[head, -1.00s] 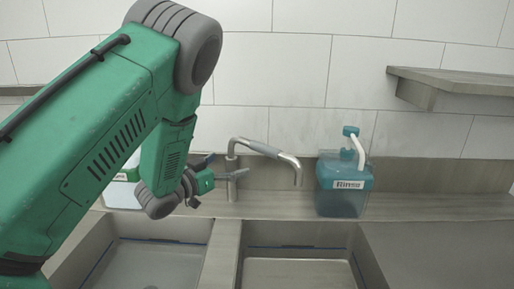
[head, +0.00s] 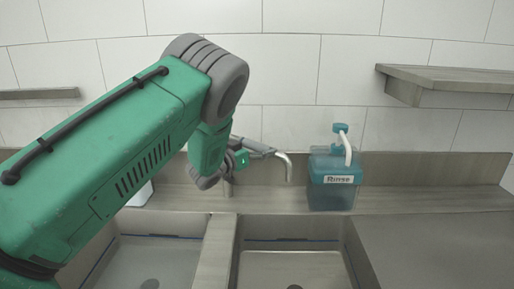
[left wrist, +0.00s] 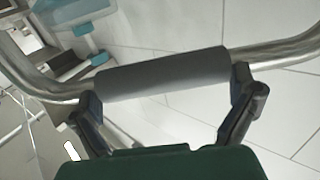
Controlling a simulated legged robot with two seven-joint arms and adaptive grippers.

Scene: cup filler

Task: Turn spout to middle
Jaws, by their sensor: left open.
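The metal spout (head: 285,165) rises from the ledge behind the sinks, and its bent end points to the right, toward the right sink. Its grey sleeve (left wrist: 165,74) fills the middle of the left wrist view. My left gripper (head: 262,152) is at the spout in the head view and covers much of it. In the left wrist view my left gripper (left wrist: 170,95) is open, with one finger near each end of the sleeve. I cannot tell whether the fingers touch it. My right gripper is in neither view.
Two sinks lie in front, the left basin (head: 150,258) and the right basin (head: 290,268), with a divider (head: 216,250) between them. A blue Rinse bottle (head: 331,195) stands right of the spout. A shelf (head: 445,77) juts from the wall at upper right.

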